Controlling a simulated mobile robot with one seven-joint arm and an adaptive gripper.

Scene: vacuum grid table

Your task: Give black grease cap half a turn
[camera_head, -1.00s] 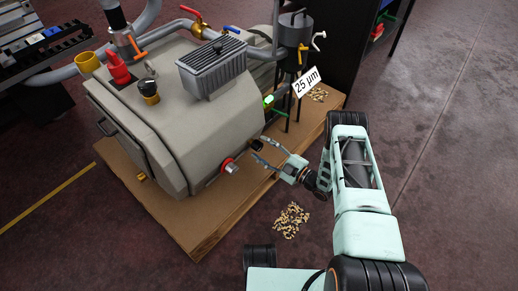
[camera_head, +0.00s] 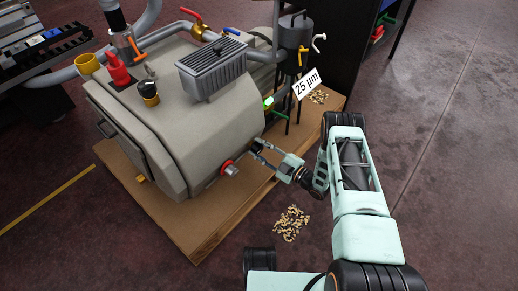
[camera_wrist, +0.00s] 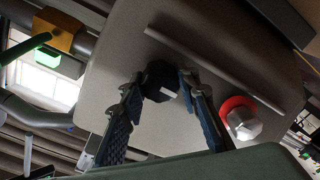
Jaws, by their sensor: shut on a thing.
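The black grease cap (camera_wrist: 162,76) sits on the grey side face of the pump housing (camera_head: 215,130). In the wrist view it lies between the two fingers of my gripper (camera_wrist: 160,84), with a small pale patch on its front. My gripper is shut on the cap, one fingertip on each side. In the head view my gripper (camera_head: 257,149) reaches in from the right to the housing's side. The fingers mostly hide the cap there.
A red-ringed metal plug (camera_head: 229,168) sticks out to the left of my gripper; it also shows in the wrist view (camera_wrist: 241,119). A green-lit fitting (camera_head: 268,103) and a "25 µm" label (camera_head: 306,82) are behind. Loose pellets (camera_head: 291,222) lie on the floor.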

